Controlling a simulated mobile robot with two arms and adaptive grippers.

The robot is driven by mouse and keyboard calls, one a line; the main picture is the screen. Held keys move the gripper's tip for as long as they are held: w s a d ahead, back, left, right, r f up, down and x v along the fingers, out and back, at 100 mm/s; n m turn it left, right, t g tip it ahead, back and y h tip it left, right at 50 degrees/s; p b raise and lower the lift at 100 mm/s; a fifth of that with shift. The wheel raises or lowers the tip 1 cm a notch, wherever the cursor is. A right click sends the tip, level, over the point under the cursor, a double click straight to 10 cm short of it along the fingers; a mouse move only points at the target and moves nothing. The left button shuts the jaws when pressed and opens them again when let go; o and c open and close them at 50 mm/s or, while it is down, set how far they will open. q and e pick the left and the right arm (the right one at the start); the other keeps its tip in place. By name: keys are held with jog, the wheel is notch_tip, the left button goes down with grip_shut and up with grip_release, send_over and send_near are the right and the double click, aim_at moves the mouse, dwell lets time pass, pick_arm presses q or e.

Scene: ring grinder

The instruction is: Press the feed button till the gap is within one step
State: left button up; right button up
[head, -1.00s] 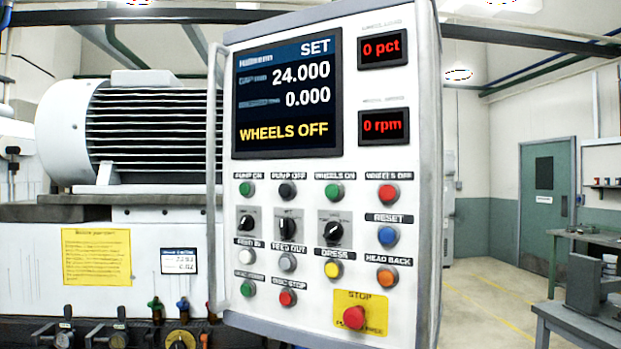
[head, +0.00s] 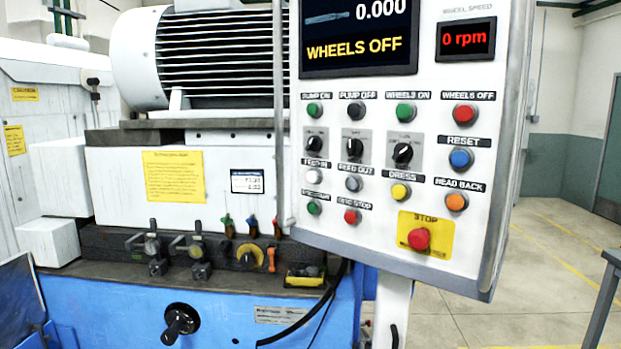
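The control panel (head: 478,215) hangs at the right of the head view. The white FEED IN button (head: 313,174) is at the left of its third button row, with the grey FEED OUT button (head: 353,183) beside it. The screen (head: 360,38) reads 0.000 and WHEELS OFF in the part that shows; its upper part, with the gap line, is cut off by the top edge. Neither of my grippers is in view.
A red STOP button (head: 419,239) sits on a yellow plate at the panel's bottom. Blue machine base (head: 110,300) with a black handwheel knob (head: 181,322) stands lower left. A table leg (head: 604,300) shows at far right. Open floor (head: 530,290) lies right of the panel.

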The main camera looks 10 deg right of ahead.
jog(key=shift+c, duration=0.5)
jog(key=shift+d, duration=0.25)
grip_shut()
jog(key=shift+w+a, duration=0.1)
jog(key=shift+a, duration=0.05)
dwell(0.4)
